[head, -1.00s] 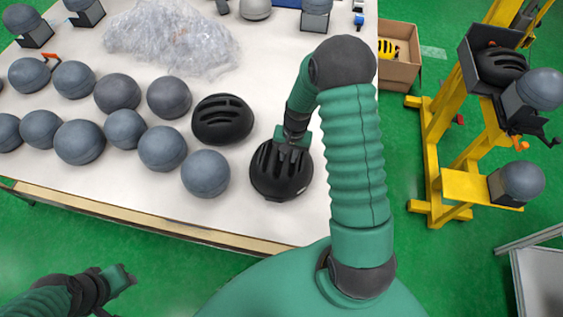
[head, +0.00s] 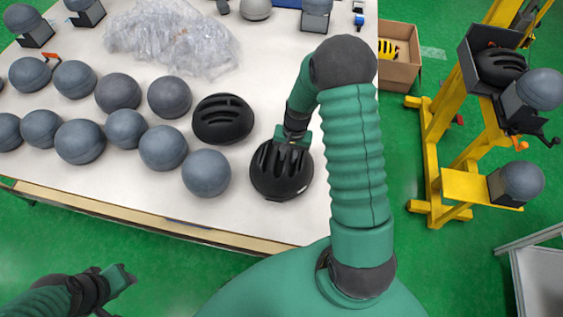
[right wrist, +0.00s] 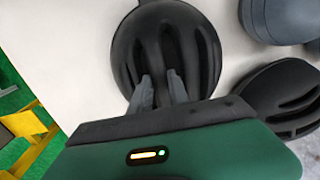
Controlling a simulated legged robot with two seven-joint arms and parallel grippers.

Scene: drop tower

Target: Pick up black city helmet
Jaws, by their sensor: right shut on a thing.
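A black vented helmet (head: 281,178) sits on the white table near its right end. It also shows in the right wrist view (right wrist: 165,35), with long slots and ribs. My right gripper (head: 288,150) is over its far side. In the right wrist view its two grey fingers (right wrist: 160,82) reach onto the helmet's edge and are shut on a rib of the shell. The helmet looks to rest on the table. A second black helmet (head: 222,119) lies to its left. My left gripper (head: 128,276) hangs low at the left, off the table; its jaw opening is unclear.
Several grey ball-shaped headforms (head: 206,173) stand in rows to the left on the table (head: 262,65). A heap of clear plastic (head: 175,38) lies behind. A yellow drop-tower frame (head: 432,150) holding another black helmet (head: 498,66) and a cardboard box (head: 400,75) are at the right.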

